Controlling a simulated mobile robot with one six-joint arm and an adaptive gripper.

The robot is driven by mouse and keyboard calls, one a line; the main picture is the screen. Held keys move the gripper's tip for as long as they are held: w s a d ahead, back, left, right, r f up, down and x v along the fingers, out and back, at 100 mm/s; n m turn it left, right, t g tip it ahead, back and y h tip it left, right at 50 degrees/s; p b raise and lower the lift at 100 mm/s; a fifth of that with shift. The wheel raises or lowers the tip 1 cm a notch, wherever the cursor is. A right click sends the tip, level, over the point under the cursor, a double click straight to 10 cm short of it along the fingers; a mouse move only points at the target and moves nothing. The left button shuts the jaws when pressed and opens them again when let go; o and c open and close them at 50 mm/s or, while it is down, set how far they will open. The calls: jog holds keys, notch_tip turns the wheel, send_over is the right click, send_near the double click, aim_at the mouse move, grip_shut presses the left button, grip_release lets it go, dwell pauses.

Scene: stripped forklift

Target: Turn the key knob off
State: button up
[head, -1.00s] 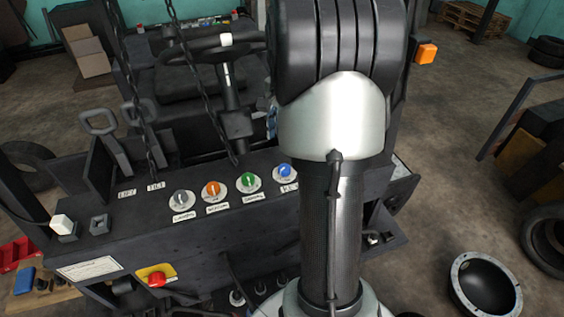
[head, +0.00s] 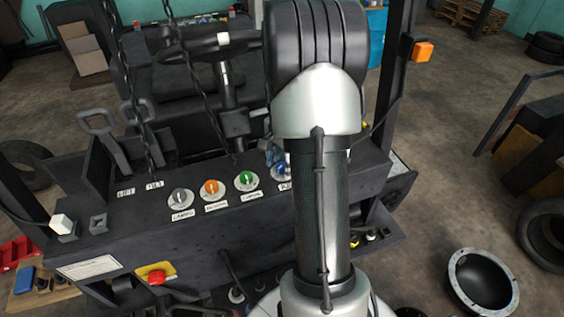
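A row of round knobs sits on the dark forklift panel (head: 130,212): a grey knob (head: 180,197), an orange knob (head: 211,188), a green knob (head: 246,179) and a blue knob (head: 281,171). Each has a pale base and a small label, too small to read surely, so I cannot tell which is the key knob. The blue knob is partly hidden by my arm. A small bluish-grey piece, seemingly part of my gripper (head: 275,153), shows just above the blue knob, beside my arm. Its fingers are hidden, and contact cannot be told.
A red button (head: 157,277) on a yellow plate is on the panel's front face. Two grey levers (head: 97,125) stand at the left. Hanging chains (head: 190,75) and a steering wheel (head: 205,48) are behind the knobs. A dark post rises right of my arm.

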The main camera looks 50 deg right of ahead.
jog(key=c, duration=1)
jog(key=shift+n, duration=0.5)
jog(key=shift+c, duration=0.2)
jog(key=n+b, duration=0.2)
jog(key=n, duration=0.3)
jog(key=shift+n+b, duration=0.45)
jog(key=shift+n, duration=2.15)
jog(key=o, duration=1.1)
jog(key=shift+c, duration=0.2)
jog(key=shift+s, duration=0.1)
jog(key=shift+r, duration=0.1)
